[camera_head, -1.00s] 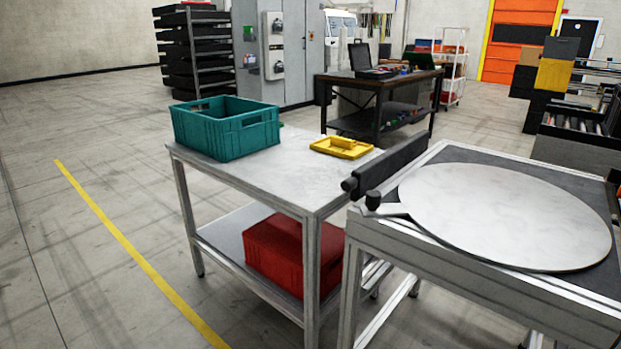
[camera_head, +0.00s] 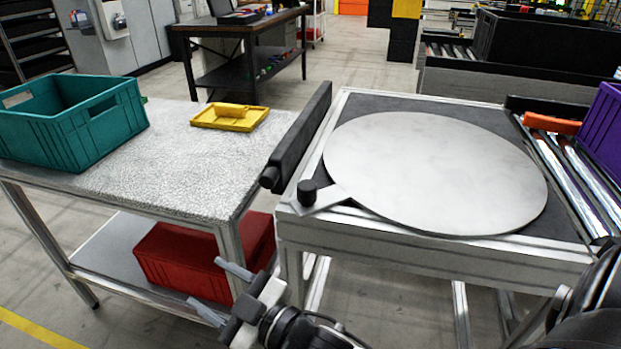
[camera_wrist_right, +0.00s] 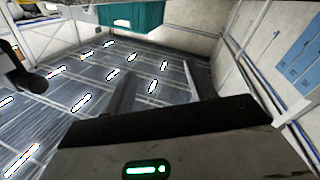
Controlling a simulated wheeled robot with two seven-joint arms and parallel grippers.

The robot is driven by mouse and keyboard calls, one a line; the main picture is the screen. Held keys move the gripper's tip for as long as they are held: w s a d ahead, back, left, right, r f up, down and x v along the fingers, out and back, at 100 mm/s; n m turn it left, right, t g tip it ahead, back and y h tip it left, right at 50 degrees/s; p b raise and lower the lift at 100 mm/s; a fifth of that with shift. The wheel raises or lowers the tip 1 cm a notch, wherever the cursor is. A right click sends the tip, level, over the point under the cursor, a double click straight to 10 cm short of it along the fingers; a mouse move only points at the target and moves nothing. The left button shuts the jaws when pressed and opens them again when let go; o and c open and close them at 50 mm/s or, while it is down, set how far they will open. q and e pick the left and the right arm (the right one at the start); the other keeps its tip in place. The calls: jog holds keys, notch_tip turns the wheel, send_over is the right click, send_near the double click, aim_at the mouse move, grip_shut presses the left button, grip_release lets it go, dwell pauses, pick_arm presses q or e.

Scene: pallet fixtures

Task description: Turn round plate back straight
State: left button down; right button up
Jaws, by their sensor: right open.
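The round plate (camera_head: 435,170) is a large pale grey disc lying flat on a dark-topped metal frame table (camera_head: 400,245). A pale arm (camera_head: 335,198) sticks out from its near left edge toward the table's front left corner and carries an upright black knob (camera_head: 307,192). My right gripper (camera_head: 220,290) is open and empty, low in front of the tables and to the lower left of the knob. Its fingers point left, apart from the plate. The right wrist view shows its two fingers (camera_wrist_right: 158,88) spread with nothing between them. My left gripper is not in view.
A black bar (camera_head: 300,135) runs along the frame table's left side. A side table (camera_head: 190,165) holds a teal crate (camera_head: 125,115) and a yellow tray (camera_head: 230,125), with a red crate (camera_head: 190,265) below. Rollers (camera_head: 575,170) and a purple crate (camera_head: 608,130) stand right.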

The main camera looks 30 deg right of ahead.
jog(key=w+a+r+n+g+y, duration=0.1)
jog(key=a+r+n+y, duration=0.2)
jog(key=r+n+y, duration=0.3)
jog(key=a+r+n+g+y, duration=0.2)
jog(key=a+r+n+y, duration=0.25)
jog(key=r+n, duration=0.2)
notch_tip(320, 180, up, 10)
jog(key=n+g+h, duration=1.4)
jog(key=n+h, duration=0.4)
jog(key=n, duration=0.7)
send_over(307, 185)
notch_tip(307, 185, down, 15)
jog(key=shift+r, duration=0.1)
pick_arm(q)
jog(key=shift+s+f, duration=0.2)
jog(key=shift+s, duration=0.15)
pick_arm(e)
jog(key=shift+f, duration=0.4)
